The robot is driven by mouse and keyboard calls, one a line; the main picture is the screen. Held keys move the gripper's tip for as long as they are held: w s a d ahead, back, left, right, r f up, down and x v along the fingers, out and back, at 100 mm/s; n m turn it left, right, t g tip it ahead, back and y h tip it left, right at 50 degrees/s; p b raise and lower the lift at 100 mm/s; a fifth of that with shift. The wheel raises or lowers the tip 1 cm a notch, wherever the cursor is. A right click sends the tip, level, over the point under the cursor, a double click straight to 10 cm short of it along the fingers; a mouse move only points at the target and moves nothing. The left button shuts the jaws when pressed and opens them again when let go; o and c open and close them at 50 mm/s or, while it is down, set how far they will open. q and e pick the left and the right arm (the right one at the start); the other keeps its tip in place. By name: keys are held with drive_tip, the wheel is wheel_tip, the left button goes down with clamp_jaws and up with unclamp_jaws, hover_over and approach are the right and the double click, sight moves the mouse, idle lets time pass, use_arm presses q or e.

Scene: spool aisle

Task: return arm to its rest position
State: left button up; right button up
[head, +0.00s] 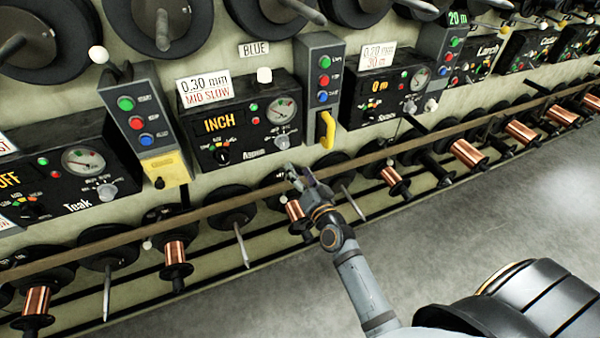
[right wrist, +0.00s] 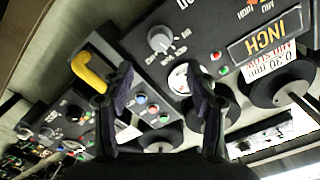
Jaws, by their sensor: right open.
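My right gripper (head: 300,175) is in front of the wooden rail, below the black panel that reads INCH (head: 240,122). Its arm comes in from the bottom right. In the right wrist view its two fingers (right wrist: 165,100) are spread apart with nothing between them. That view also shows the panel with its grey knob and dial (right wrist: 187,78), and a yellow handle (right wrist: 88,72) on the neighbouring button box. The gripper appears clear of both. My left gripper is not in view.
A long wooden rail (head: 225,203) runs below the panels. Copper spools (head: 174,254) and empty spindles (head: 240,243) stick out under it. A button box (head: 322,85) with a yellow handle (head: 326,130) stands right of the INCH panel. The grey floor (head: 480,230) is open at right.

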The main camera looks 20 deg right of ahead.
idle(0.4)
drive_tip(key=s+d+f+n+g+p, duration=0.1)
drive_tip(key=s+f+g+p, duration=0.2)
drive_tip(key=f, duration=0.7)
drive_tip(key=s+f+n+g, duration=0.25)
drive_tip(key=s+f, duration=0.35)
drive_tip(key=f, duration=0.4)
drive_tip(key=s+d+f+n+g+p, duration=0.1)
drive_tip(key=s+f+g+p, duration=0.2)
drive_tip(key=f, duration=0.6)
drive_tip(key=s+d+f+n+g, duration=0.1)
drive_tip(key=s+f, duration=0.4)
drive_tip(key=s, duration=0.6)
drive_tip(key=s+d+f+n+g+h+p, duration=0.1)
drive_tip(key=s+d+f+g, duration=0.2)
drive_tip(key=s, duration=0.8)
drive_tip(key=s+d+f+n+g+p, duration=0.1)
drive_tip(key=s+f+g, duration=0.3)
drive_tip(key=s, duration=0.7)
wheel_tip(320, 180, down, 3)
drive_tip(key=shift+s+d+r, duration=0.2)
drive_tip(key=shift+d, duration=0.3)
